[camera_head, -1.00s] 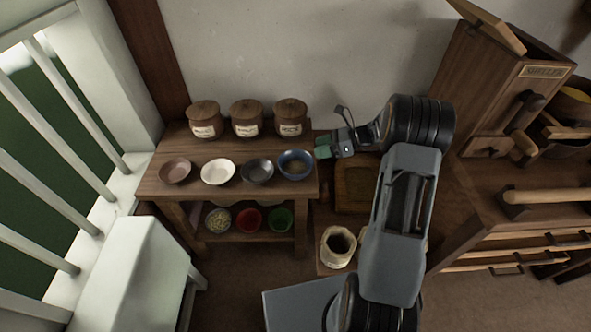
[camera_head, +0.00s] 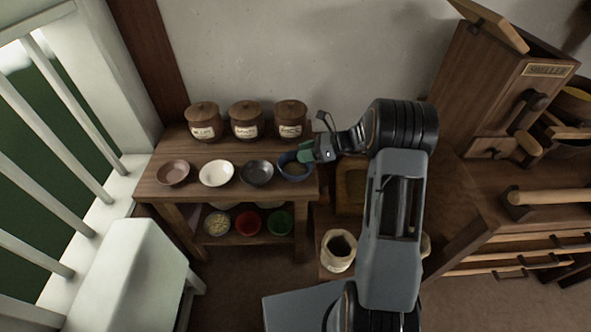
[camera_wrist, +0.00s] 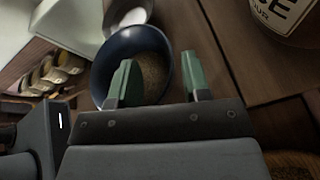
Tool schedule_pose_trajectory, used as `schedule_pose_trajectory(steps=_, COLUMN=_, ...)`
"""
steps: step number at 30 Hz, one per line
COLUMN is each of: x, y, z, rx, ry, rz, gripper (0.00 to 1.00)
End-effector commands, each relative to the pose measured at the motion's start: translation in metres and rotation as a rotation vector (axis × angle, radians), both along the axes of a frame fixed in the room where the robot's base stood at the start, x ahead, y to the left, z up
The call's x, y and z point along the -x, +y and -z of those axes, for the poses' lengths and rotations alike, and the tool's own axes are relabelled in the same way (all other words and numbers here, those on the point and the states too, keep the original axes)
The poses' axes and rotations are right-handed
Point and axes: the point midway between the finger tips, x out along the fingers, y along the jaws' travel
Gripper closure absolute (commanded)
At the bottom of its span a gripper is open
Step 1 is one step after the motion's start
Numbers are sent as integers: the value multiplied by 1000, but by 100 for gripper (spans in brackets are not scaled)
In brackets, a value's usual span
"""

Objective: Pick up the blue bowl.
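The blue bowl (camera_head: 292,168) stands at the right end of the row of bowls on the wooden table; it holds something brown and grainy. In the wrist view the bowl (camera_wrist: 104,62) lies just ahead of my gripper. My gripper (camera_head: 305,153) is at the bowl's right rear rim. In the wrist view my gripper (camera_wrist: 158,75) has its two green fingers apart. One finger overlaps the bowl's inside in the picture and the other is outside the rim, so the right wall appears between them. I cannot tell whether either finger touches it.
A dark grey bowl (camera_head: 257,173), a white bowl (camera_head: 216,173) and a brownish bowl (camera_head: 173,172) stand left of it. Lidded jars (camera_head: 246,120) stand behind. Small bowls (camera_head: 249,222) sit on the lower shelf. A sack (camera_head: 338,250) stands below my arm.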

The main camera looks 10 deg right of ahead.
Motion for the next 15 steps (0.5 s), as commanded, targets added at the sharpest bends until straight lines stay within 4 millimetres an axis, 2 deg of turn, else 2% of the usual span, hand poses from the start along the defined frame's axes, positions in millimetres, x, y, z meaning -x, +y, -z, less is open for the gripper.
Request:
schedule_pose_trajectory(steps=2, x=0, y=0, z=0, rx=0, ry=0, rz=1, gripper=65)
schedule_pose_trajectory(steps=13, x=0, y=0, z=0, rx=1, ry=0, rz=0, gripper=100)
schedule_pose_trajectory(steps=15, x=0, y=0, z=0, rx=1, ry=0, rz=0, gripper=100)
